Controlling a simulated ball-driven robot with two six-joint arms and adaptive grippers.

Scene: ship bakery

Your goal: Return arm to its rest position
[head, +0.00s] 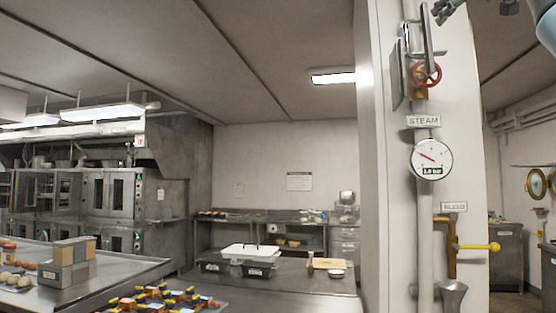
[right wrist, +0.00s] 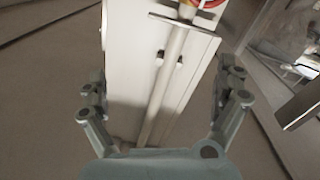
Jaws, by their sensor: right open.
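My right gripper shows in the right wrist view (right wrist: 163,95), its two fingers spread wide apart and nothing between them. Behind the gap are a white wall panel and a pale vertical pipe (right wrist: 165,90). In the head view, part of my right arm and gripper (head: 478,8) shows at the top right corner, beside the steam pipe and cut off by the picture edge. My left gripper is not in either view.
A red valve wheel (head: 426,74) and a round gauge (head: 431,159) sit on the white pillar. A yellow lever (head: 480,247) juts right below.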

